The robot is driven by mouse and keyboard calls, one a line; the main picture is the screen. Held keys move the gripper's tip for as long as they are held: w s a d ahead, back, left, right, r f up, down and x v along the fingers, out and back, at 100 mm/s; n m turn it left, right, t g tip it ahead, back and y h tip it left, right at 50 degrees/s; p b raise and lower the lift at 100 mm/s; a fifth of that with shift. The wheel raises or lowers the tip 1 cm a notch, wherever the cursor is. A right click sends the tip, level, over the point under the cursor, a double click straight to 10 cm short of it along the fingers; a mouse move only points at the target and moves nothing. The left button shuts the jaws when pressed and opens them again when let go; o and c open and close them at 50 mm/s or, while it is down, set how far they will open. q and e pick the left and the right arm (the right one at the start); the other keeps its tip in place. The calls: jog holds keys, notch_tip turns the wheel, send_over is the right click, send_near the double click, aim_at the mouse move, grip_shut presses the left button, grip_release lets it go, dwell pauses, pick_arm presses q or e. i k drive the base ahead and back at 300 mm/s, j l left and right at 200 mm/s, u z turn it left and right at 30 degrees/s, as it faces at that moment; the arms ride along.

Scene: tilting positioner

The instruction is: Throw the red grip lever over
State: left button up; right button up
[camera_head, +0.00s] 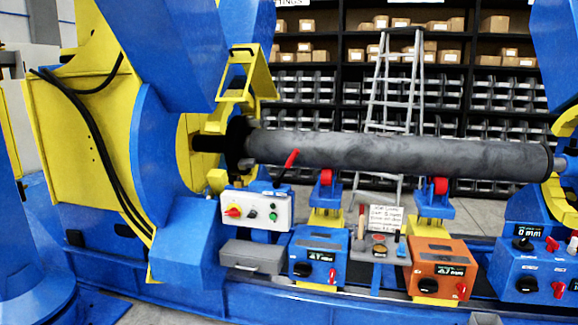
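A red-handled lever (287,166) slants up to the right beside the dark chuck (238,147), in front of the left end of the long grey cylinder (400,152). Its tip overlaps the cylinder in the picture; I cannot tell whether they touch. Smaller red levers sit on the blue box (305,258), the orange box (436,262) and the blue console (530,265) at the right. I cannot tell from the view alone which one is called the grip lever. Neither of my grippers is in view.
The cylinder rests above red rollers (326,177) on stands. A control box (257,210) with a red switch stands below the lever, above a grey case (253,256). A small tool shelf (378,247) sits between the boxes. A ladder (398,85) and shelves stand behind.

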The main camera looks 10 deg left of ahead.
aim_at(288, 165)
jog(key=i+j+z, duration=0.1)
jog(key=i, duration=0.4)
jog(key=i+j+z, duration=0.1)
jog(key=i, duration=0.35)
jog(key=i+j, duration=0.15)
jog(key=i, duration=0.35)
jog(key=i+j+z, duration=0.15)
jog(key=i, duration=0.3)
jog(key=i+j+z, duration=0.1)
jog(key=i, duration=0.4)
jog(key=j, duration=0.1)
